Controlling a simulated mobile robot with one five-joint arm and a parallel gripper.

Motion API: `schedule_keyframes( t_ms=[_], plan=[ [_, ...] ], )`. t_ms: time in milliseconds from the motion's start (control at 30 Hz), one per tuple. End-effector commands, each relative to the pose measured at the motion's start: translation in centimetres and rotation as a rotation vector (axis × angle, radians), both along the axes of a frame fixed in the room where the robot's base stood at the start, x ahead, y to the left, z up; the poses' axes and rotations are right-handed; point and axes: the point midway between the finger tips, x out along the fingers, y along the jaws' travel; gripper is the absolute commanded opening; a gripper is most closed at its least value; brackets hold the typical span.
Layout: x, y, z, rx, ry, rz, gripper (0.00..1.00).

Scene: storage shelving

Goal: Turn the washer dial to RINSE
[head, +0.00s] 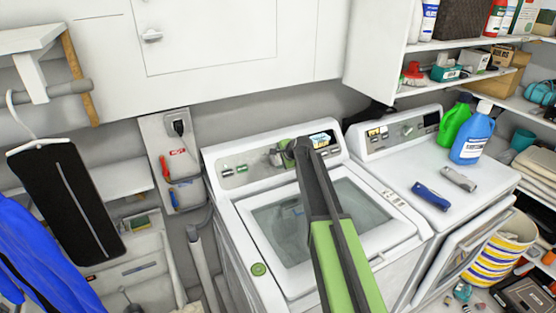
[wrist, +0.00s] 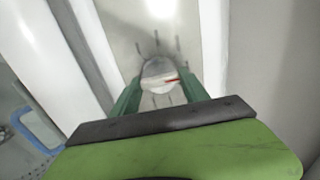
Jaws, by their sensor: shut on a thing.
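The washer (head: 262,285) stands in the middle of the head view, with a glass-windowed lid and a grey control panel at its back. In the wrist view the round pale dial (wrist: 157,68) has a red mark on its right side, pointing right. Several short dark ticks surround it on the panel (wrist: 133,38); no label is readable. My gripper (wrist: 158,92) has its green fingers on both sides of the dial, shut on it. In the head view my gripper (head: 284,156) is at the panel and the arm hides most of the dial.
A second white machine (head: 400,165) stands at the right with its front door open. On it are a green bottle (head: 454,124), a blue bottle (head: 472,136) and two small handled items. Shelves (head: 515,100) hang at right. A hanging black garment (head: 66,200) is at left.

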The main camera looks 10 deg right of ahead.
Motion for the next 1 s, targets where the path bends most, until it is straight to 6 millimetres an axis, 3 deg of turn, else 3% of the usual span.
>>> schedule_keyframes(
  t_ms=[367,1000],
  plan=[
    [-0.14,-0.01,-0.11,-0.129,-0.037,0.124,0.12],
    [-0.13,0.03,-0.1,-0.556,-0.174,0.528,0.12]
  ],
)
